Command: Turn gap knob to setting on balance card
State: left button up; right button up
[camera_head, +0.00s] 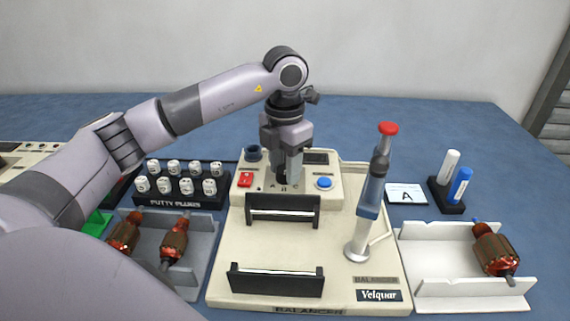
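The balancer (335,260) stands in the middle of the table. Its raised back panel carries a red switch (245,179), a blue button (324,183) and the letters A, B and C. The gap knob is mostly hidden under my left gripper (284,178), which points straight down at the lettered dial. The fingers are close around a dark piece there, but I cannot tell whether they grip it. The balance card (406,194) lies right of the balancer and reads "A". My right gripper is not in view.
A putty plug rack (180,200) stands left of the balancer. A grey tray (205,262) at left holds two armatures. A white tray (450,267) at right holds one armature (494,250). A red-topped upright tool (375,180) stands on the balancer's right. Two markers (460,186) stand behind the white tray.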

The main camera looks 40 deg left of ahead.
pick_arm(q)
jog(key=shift+m, duration=0.3)
jog(key=m, duration=0.4)
jog(key=shift+r, duration=0.1)
jog(key=shift+m, duration=2.2)
jog(key=o, duration=1.1)
jog(key=shift+c, duration=0.2)
